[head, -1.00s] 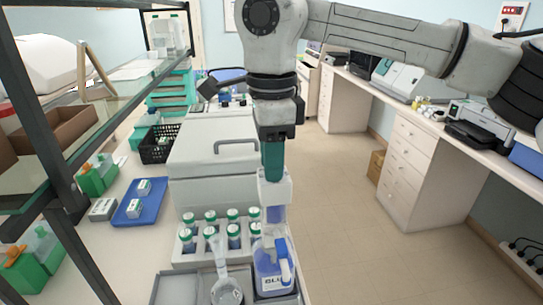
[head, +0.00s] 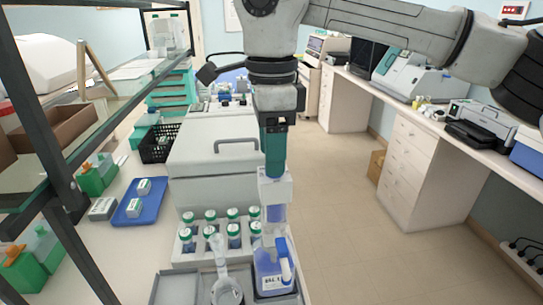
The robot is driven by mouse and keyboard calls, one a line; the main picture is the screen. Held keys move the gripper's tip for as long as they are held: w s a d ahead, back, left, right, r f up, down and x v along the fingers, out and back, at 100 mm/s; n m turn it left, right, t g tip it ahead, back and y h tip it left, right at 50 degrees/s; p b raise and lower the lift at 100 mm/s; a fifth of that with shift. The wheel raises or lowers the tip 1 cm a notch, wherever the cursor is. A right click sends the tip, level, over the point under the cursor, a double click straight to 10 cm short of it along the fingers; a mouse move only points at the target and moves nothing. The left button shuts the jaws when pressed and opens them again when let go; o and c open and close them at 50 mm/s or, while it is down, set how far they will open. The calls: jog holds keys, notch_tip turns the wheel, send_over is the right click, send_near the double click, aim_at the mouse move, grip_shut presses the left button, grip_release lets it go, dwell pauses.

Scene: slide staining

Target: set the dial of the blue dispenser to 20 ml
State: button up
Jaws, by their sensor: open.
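The blue dispenser (head: 272,268) stands at the bottom centre of the head view, a bottle of blue liquid with a white label and a blue-and-white spout. Above it are a white collar (head: 275,187) and an upright teal body (head: 273,150), in line with the bottle. My gripper (head: 276,121) points down at the top of the teal body. Its jaws are open, and their tips are hard to make out against the teal. I cannot make out the dial or its setting, nor whether the jaws touch anything.
A rack (head: 184,253) of several green-capped vials stands left of the dispenser, with a clear flask (head: 226,290) in front. A large grey box (head: 207,165) stands behind. A blue tray (head: 126,216) and a shelf frame (head: 62,175) are at the left. The floor at right is clear.

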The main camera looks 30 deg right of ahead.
notch_tip(320, 180, up, 9)
jog(key=shift+b, duration=0.45)
dwell(0.4)
